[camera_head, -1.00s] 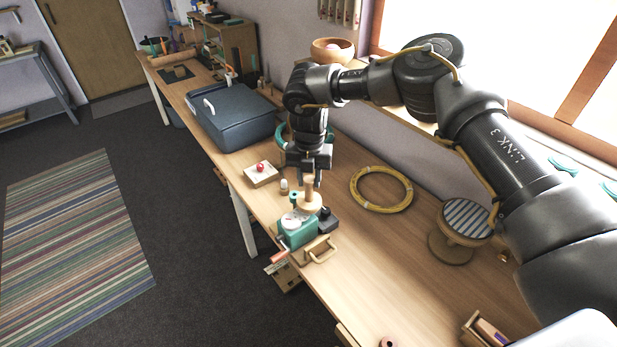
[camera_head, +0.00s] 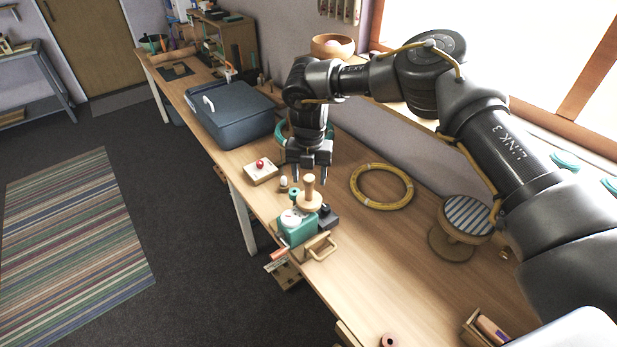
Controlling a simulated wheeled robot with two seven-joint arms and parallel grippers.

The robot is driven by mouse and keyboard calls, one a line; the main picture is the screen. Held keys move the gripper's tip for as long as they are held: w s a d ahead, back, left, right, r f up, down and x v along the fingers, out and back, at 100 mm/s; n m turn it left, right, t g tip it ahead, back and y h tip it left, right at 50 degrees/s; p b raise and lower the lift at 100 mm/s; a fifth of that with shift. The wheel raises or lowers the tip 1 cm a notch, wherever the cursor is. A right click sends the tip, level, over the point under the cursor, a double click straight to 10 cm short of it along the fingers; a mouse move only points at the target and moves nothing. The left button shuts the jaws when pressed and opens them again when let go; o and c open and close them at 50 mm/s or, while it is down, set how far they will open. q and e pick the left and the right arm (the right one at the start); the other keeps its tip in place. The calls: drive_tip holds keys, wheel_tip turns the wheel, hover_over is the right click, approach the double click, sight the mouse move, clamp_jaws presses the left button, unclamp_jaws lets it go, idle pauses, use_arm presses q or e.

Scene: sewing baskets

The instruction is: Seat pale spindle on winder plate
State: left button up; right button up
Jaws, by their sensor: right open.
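The pale wooden spindle (camera_head: 309,193), a short post on a round disc, stands upright at the teal winder (camera_head: 298,231) near the front edge of the bench. Its disc is just behind the winder's white round part (camera_head: 291,218). The winder plate cannot be made out under the disc, so I cannot tell whether the spindle sits fully on it. My right gripper (camera_head: 310,180) is open and empty, pointing down just above the spindle's top, with its fingers apart. My left gripper is not in view.
A small box with a red knob (camera_head: 261,170) and a small white-topped peg (camera_head: 284,183) stand left of the spindle. A dark block (camera_head: 328,216) adjoins the winder. A yellow hoop (camera_head: 382,188) lies to the right. A blue-grey case (camera_head: 232,118) stands further back.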

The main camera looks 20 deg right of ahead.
wheel_tip(320, 180, up, 9)
drive_tip(key=shift+f+b, duration=0.1)
drive_tip(key=shift+b, duration=1.1)
drive_tip(key=shift+r, duration=0.65)
